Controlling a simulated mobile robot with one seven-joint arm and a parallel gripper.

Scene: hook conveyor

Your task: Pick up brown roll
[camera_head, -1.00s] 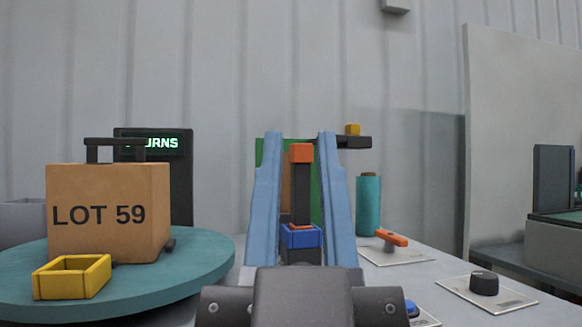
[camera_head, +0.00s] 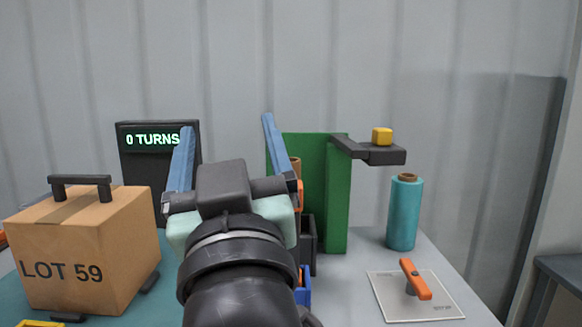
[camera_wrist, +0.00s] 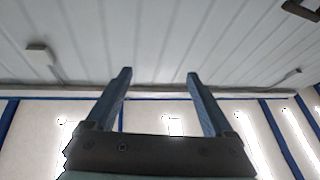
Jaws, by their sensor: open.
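A brown cylindrical top (camera_head: 295,168), which looks like the brown roll, shows in the head view just right of my right finger. It stands in front of a green upright panel (camera_head: 337,200). Its lower part is hidden by my arm and nearby parts.
A teal roll (camera_head: 404,212) stands upright at the right. A yellow block (camera_head: 382,136) sits on a dark shelf (camera_head: 384,155). An orange lever (camera_head: 416,280) is on a pale plate. A LOT 59 box (camera_head: 85,250) and a turns display (camera_head: 156,150) are left.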

